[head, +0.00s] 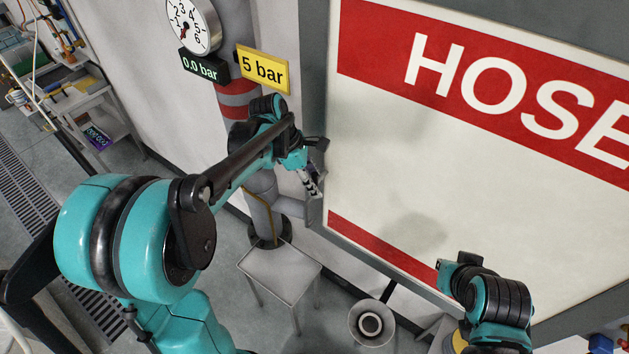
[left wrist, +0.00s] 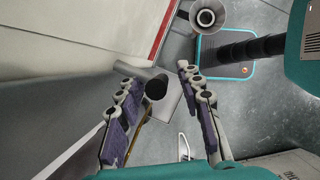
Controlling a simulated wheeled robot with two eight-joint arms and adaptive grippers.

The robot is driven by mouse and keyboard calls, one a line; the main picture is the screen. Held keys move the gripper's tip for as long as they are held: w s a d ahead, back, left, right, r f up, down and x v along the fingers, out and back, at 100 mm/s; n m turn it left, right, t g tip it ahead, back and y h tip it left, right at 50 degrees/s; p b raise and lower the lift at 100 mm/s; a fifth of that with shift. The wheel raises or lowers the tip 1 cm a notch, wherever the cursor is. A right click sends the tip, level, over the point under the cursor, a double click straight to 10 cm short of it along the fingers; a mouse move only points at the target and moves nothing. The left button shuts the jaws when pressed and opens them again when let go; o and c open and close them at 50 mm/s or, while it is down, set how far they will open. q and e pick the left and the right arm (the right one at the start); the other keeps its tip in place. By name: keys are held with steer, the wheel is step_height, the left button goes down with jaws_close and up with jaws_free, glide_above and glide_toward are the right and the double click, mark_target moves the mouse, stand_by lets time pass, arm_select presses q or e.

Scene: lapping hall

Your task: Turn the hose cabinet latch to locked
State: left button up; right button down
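The hose cabinet (head: 400,140) is a large white panel with red bands and the word HOSE, in a grey frame. My left gripper (head: 312,185) is at its left edge in the head view. In the left wrist view my left gripper (left wrist: 155,95) has its fingers spread apart. A grey bar with a dark round end (left wrist: 155,86), possibly the latch handle, shows between the fingers; I cannot tell whether they touch it. The latch's turn position cannot be read. My right arm shows at the lower right in the head view, without visible fingers.
A grey pipe with a red band (head: 238,100), a gauge (head: 192,25) and a yellow 5 bar sign (head: 263,70) stand left of the cabinet. A small table (head: 280,268) and a round funnel-like object (head: 371,323) are below. Bare floor lies around them.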

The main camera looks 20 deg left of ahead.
arm_select(q)
steer(key=shift+w, duration=0.1)
jaws_close()
